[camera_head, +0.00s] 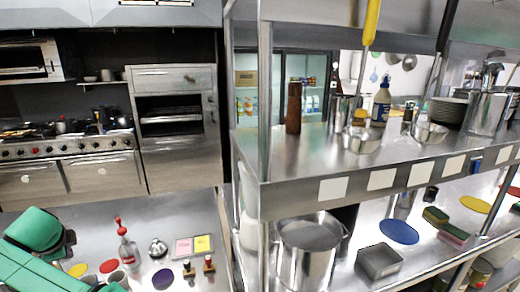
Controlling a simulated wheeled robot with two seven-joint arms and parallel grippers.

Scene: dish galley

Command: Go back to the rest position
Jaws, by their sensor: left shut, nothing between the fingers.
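My left arm comes in from the lower left in green segments. My left gripper (67,241) is a small dark part at the end of the green housing, above the left counter. It is shut with nothing in it, and its fingertips are hard to make out. My right gripper is not in view.
Below is a steel counter (190,221) with a red-topped bottle (127,248), a purple disc (162,279), coloured cards (193,245) and small stampers. At right, a two-level steel shelf (285,195) holds a large pot (309,250), bowls and bottles. A stove (70,150) stands behind.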

